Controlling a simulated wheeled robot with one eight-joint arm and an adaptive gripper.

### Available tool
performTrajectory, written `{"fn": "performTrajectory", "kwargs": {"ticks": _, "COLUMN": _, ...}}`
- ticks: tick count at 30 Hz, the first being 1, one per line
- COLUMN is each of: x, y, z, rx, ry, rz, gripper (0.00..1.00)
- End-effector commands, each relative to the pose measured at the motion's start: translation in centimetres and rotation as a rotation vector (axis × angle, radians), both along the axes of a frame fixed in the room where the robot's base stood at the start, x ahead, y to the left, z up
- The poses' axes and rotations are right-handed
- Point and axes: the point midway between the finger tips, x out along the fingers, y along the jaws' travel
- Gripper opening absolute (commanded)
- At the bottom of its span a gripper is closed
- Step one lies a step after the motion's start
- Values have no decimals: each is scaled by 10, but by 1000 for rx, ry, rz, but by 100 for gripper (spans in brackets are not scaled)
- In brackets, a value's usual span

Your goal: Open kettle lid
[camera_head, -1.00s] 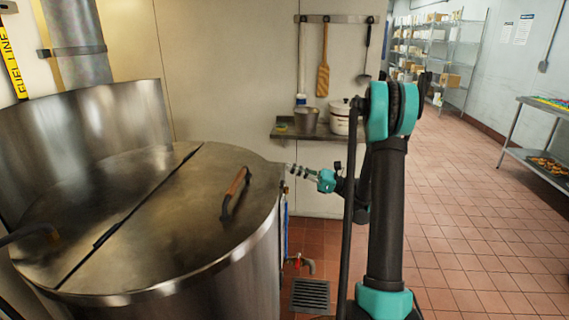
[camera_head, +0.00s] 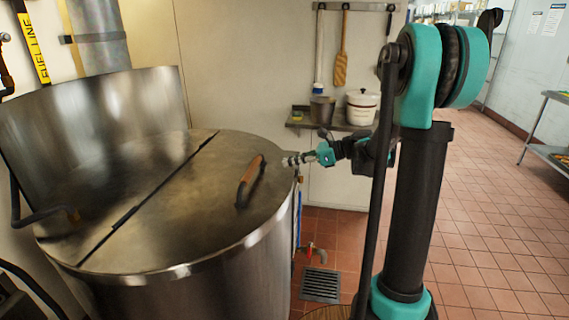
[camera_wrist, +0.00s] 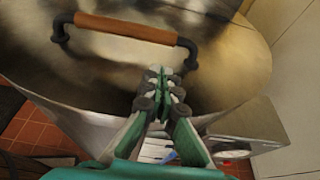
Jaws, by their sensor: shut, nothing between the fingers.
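The large steel kettle (camera_head: 205,285) stands at the left in the head view. Its lid (camera_head: 190,215) lies flat and closed, with a hinge line across it. The wooden lid handle (camera_head: 250,181) with dark brackets is on the near right half; in the wrist view the handle (camera_wrist: 125,29) spans the top, left of centre. My gripper (camera_head: 287,161) is shut and empty at the lid's right rim, a little right of the handle and apart from it. In the wrist view my gripper (camera_wrist: 162,76) points at the lid, with its tips just below the handle's right bracket.
A red-handled valve (camera_head: 309,248) sits low at the kettle's right side. The tiled floor (camera_head: 480,240) to the right is clear.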

Motion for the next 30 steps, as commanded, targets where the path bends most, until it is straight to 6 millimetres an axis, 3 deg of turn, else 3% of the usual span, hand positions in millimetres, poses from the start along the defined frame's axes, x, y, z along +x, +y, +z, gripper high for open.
{"fn": "performTrajectory", "kwargs": {"ticks": 6, "x": 6, "y": 38, "z": -13, "rx": 2, "ry": -1, "rz": 5, "gripper": 0}}
{"fn": "performTrajectory", "kwargs": {"ticks": 13, "x": 13, "y": 67, "z": -24, "rx": 2, "ry": 1, "rz": 3, "gripper": 0}}
{"fn": "performTrajectory", "kwargs": {"ticks": 19, "x": 15, "y": 76, "z": -28, "rx": 3, "ry": 0, "rz": 1, "gripper": 0}}
{"fn": "performTrajectory", "kwargs": {"ticks": 30, "x": 15, "y": 77, "z": -27, "rx": 1, "ry": 0, "rz": 1, "gripper": 0}}
